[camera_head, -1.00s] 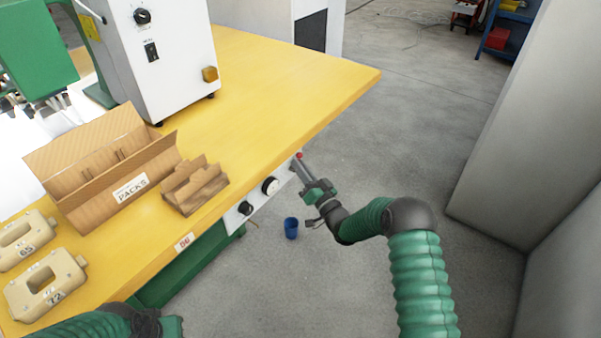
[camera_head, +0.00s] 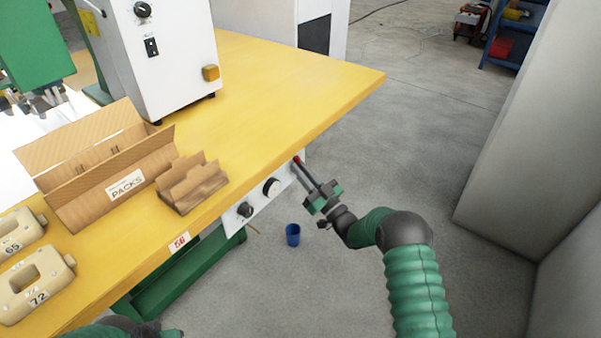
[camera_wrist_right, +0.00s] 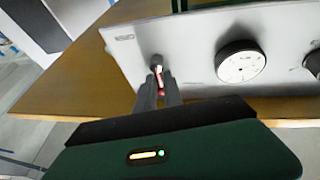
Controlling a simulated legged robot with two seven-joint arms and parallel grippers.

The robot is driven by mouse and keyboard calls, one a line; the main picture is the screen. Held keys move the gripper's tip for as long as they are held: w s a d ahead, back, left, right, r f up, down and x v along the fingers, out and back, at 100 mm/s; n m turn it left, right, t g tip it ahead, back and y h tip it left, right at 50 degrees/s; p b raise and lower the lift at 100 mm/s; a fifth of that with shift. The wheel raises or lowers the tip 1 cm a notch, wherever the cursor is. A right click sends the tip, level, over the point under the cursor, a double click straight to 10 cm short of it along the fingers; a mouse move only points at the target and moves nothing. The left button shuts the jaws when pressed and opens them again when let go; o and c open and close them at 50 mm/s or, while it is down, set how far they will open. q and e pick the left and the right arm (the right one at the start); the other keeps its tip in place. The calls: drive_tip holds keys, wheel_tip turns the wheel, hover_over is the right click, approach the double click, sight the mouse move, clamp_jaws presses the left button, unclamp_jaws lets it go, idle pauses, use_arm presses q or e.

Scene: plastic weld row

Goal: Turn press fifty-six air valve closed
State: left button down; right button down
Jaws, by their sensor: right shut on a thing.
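The air valve's red handle (camera_head: 297,159) is at the right end of a pale control panel (camera_head: 232,217) under the bench's front edge. It also shows in the right wrist view (camera_wrist_right: 159,76), red between the fingertips. My right gripper (camera_head: 302,168) is shut on the red handle, its fingers reaching up and left to the panel. The fingers hide part of the handle and its stem. A plate marked 56 (camera_head: 179,242) is on the bench edge left of the panel. My left gripper (camera_head: 172,333) is barely in view at the bottom edge; its fingers are hidden.
A round white gauge (camera_head: 271,188) and a black knob (camera_head: 245,210) sit left of the valve. The yellow bench (camera_head: 290,85) carries a PACKS carton (camera_head: 85,195) and a white machine (camera_head: 170,60). A blue cup (camera_head: 293,235) stands on the floor below.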

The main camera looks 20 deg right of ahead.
drive_tip(key=shift+d+r, duration=0.2)
drive_tip(key=shift+d, duration=0.1)
drive_tip(key=c, duration=1.7)
unclamp_jaws()
drive_tip(key=shift+c, duration=0.2)
drive_tip(key=shift+o, duration=1.3)
drive_tip(key=shift+s+r, duration=0.1)
drive_tip(key=shift+s, duration=0.1)
drive_tip(key=p+v, duration=0.5)
drive_tip(key=v, duration=1.2)
drive_tip(key=shift+f, duration=0.35)
drive_tip(key=shift+w, duration=0.1)
